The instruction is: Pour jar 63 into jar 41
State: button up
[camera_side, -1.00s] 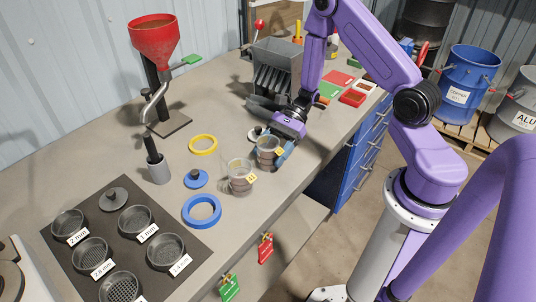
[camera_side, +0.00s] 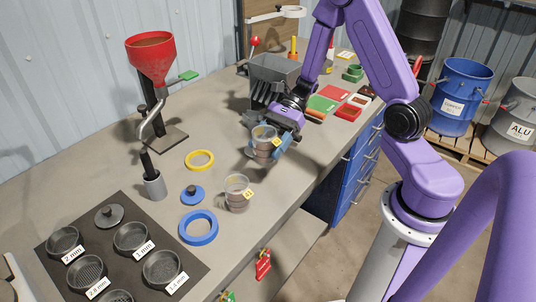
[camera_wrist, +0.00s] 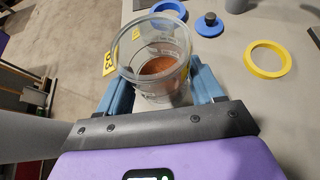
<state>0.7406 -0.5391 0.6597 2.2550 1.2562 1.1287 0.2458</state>
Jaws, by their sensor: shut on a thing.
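My gripper (camera_side: 280,146) is shut on a clear jar (camera_side: 263,140) and holds it upright, apparently just above the bench. Its yellow tag seems to read 63 in the wrist view, where the held jar (camera_wrist: 158,72) has reddish-brown granules at the bottom. My gripper's blue fingers (camera_wrist: 160,95) sit on either side of it. A second clear jar (camera_side: 237,196), taken to be jar 41, stands on the bench nearer the side camera, open and partly filled with a dull brownish material. Its tag is too small to read surely. The two jars are apart.
A blue ring (camera_side: 198,228), a blue knobbed lid (camera_side: 192,195) and a yellow ring (camera_side: 200,160) lie left of the jars. Sieves on a dark mat (camera_side: 190,250) are at front left. A red funnel (camera_side: 152,65) stands behind. The bench's edge runs close on the right.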

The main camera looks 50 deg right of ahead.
notch_tip(320, 180, up, 7)
jog(key=s+a, duration=1.1)
jog(key=s, duration=0.1)
notch_tip(320, 180, down, 14)
jog(key=shift+w+a+r, duration=0.15)
dwell(1.0)
jog(key=shift+w+r, duration=0.1)
jog(key=shift+r, duration=0.05)
jog(key=shift+w+r+m+g, duration=0.25)
jog(key=shift+r, duration=0.6)
jog(key=shift+w+r+m+g, duration=0.25)
jog(key=shift+r, duration=0.55)
jog(key=shift+w+r+m+g, duration=0.4)
jog(key=shift+r+m, duration=0.05)
jog(key=shift+r, duration=0.2)
jog(key=shift+w+r+m+g, duration=0.35)
jog(key=shift+r+m+g, duration=0.1)
jog(key=shift+r, duration=0.15)
